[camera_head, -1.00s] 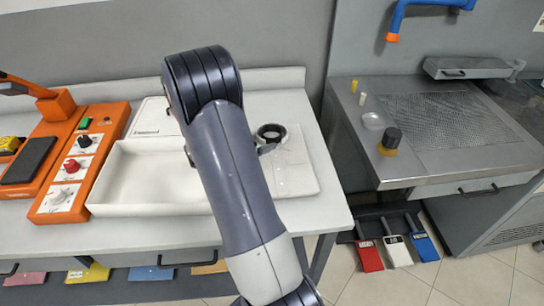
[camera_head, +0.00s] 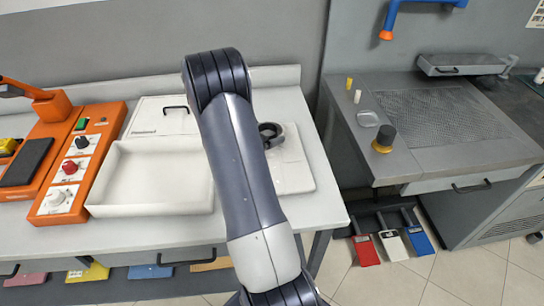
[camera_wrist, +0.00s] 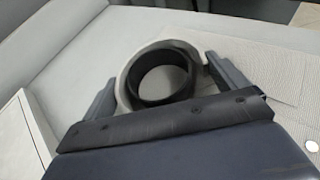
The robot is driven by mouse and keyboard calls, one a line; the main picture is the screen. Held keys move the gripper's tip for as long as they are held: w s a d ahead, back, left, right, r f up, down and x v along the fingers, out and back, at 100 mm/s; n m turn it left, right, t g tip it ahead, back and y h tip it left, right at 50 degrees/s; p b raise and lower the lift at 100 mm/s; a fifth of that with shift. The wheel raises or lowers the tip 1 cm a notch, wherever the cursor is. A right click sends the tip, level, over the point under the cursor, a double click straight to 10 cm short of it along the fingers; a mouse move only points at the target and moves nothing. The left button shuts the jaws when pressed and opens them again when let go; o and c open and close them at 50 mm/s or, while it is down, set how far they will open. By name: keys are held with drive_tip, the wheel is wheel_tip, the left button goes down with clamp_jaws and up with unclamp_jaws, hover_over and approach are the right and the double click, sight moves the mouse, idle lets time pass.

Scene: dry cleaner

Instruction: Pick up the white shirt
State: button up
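The white shirt (camera_head: 293,168) appears to lie folded flat on the pale worktop, partly behind my arm. A raised grey-and-black ring, apparently its collar (camera_head: 271,134), stands at its far end. In the wrist view the collar (camera_wrist: 124,92) is close ahead, and the finely textured white cloth (camera_wrist: 272,62) spreads to the right. My gripper (camera_wrist: 161,74) is open, with one finger on each side of the collar. The right finger looks very near it; contact is unclear. The gripper is hidden behind my arm in the head view.
A white open tray (camera_head: 150,207) and a white lidded box (camera_head: 160,118) stand left of the shirt. An orange control panel (camera_head: 78,165) is farther left. A grey metal counter (camera_head: 400,170) stands right, across a gap. A wall rises behind the worktop.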

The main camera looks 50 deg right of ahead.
drive_tip(key=c, duration=0.4)
drive_tip(key=shift+r, duration=0.1)
drive_tip(key=shift+c, duration=0.2)
